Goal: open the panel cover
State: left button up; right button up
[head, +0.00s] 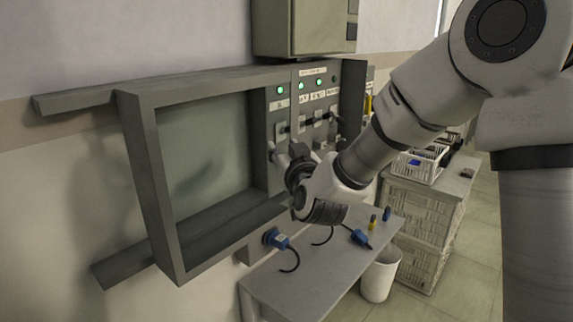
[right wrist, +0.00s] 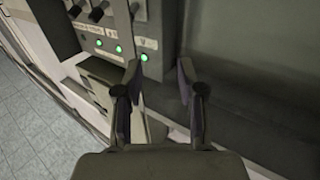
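The panel cover is a grey frame (head: 151,185) with a dull pane, on the wall in the head view. It sits left of the switch panel (head: 305,112), whose switches and green lights are exposed. My right gripper (head: 279,153) is at the border between the pane and the switches. In the right wrist view its two fingers (right wrist: 163,95) are apart, with a grey strip behind the gap and nothing clearly held. I cannot tell whether a finger touches the cover. The switch panel's green lights (right wrist: 118,48) are beyond the left finger. My left gripper is out of view.
Rails (head: 75,101) stick out left of the frame. A grey box (head: 319,25) hangs above. Below, a table (head: 308,284) carries blue plugs (head: 361,238) with dark cables. A white bin (head: 380,276) and stacked crates (head: 420,216) stand at the right.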

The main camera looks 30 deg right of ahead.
jog(key=shift+w+d+f, duration=0.65)
jog(key=shift+w+d, duration=0.05)
jog(key=shift+d, duration=0.05)
jog(key=shift+s+r+n+t, duration=0.15)
jog(key=shift+r+n+t, duration=0.15)
jog(key=shift+r, duration=0.15)
jog(key=s+d+f+p, duration=0.1)
jog(key=s+d+f, duration=0.2)
jog(key=f, duration=0.3)
jog(key=s+d+f, duration=0.2)
jog(key=f, duration=0.3)
jog(key=shift+m+g, duration=0.4)
jog(key=p+x, duration=0.2)
jog(key=x, duration=0.5)
jog(key=shift+a, duration=0.15)
jog(key=shift+w+f, duration=0.15)
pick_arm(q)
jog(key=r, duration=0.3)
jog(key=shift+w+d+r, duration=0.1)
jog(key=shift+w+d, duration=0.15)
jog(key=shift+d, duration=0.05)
pick_arm(e)
grip_shut()
